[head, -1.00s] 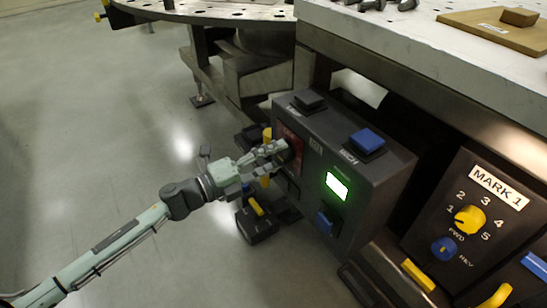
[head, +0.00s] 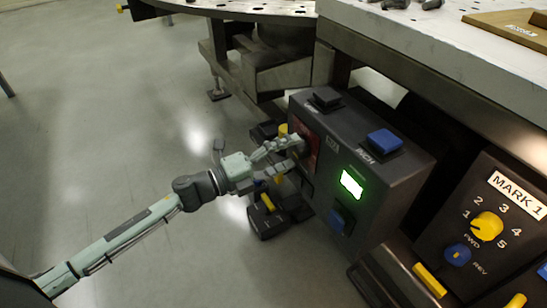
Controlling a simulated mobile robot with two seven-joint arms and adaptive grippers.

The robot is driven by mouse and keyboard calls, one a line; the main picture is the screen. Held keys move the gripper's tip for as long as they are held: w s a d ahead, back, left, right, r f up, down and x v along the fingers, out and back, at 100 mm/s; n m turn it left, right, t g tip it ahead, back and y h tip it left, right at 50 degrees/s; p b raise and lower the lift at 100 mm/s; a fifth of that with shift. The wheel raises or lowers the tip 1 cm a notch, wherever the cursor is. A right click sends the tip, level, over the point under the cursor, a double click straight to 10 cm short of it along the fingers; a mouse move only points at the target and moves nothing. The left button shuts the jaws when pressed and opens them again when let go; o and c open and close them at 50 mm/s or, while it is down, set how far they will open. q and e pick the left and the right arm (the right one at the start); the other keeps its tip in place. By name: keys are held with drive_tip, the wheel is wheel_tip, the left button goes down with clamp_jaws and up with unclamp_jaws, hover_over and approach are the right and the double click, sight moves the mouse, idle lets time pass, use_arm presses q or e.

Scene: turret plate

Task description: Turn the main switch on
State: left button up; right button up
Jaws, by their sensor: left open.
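A dark control box (head: 395,190) stands below the bench, with a red panel (head: 314,150) on its left-hand face. The main switch is not clearly visible; a dark round part on the red panel is mostly hidden by my fingers. My left gripper (head: 302,154) is open, its two fingers apart and their tips at the red panel. I cannot tell whether they touch anything there. A green-white display (head: 352,184) is lit on the box's front, with a blue switch (head: 338,221) below it. My right gripper is not in view.
A black button (head: 326,97) and a blue button (head: 385,141) sit on top of the box. The MARK 1 panel (head: 484,212) with yellow and blue knobs stands at right. A perforated plate (head: 240,5) and the bench (head: 450,60) overhang. Open floor (head: 110,130) lies left.

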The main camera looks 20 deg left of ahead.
use_arm(q)
drive_tip(key=v, duration=1.1)
drive_tip(key=shift+s+a, duration=0.2)
drive_tip(key=w+a+f+n+t+y+p, duration=0.1)
drive_tip(key=w+a+f+n+t+y, duration=0.2)
drive_tip(key=a+n+y, duration=0.5)
drive_tip(key=s+a+f+n+g+y, duration=0.1)
drive_tip(key=s+f+n+g+y, duration=0.3)
drive_tip(key=f+n, duration=0.6)
drive_tip(key=s+d+f+n+g, duration=0.3)
drive_tip(key=s+f+n+g, duration=0.1)
drive_tip(key=s, duration=0.3)
drive_tip(key=s+d+f+n+g+p, duration=0.1)
drive_tip(key=s+d+f+n+g, duration=0.3)
drive_tip(key=s+f+g, duration=0.1)
drive_tip(key=shift+s+f+g+y, duration=0.3)
drive_tip(key=shift+s+g, duration=0.3)
drive_tip(key=shift+s, duration=0.3)
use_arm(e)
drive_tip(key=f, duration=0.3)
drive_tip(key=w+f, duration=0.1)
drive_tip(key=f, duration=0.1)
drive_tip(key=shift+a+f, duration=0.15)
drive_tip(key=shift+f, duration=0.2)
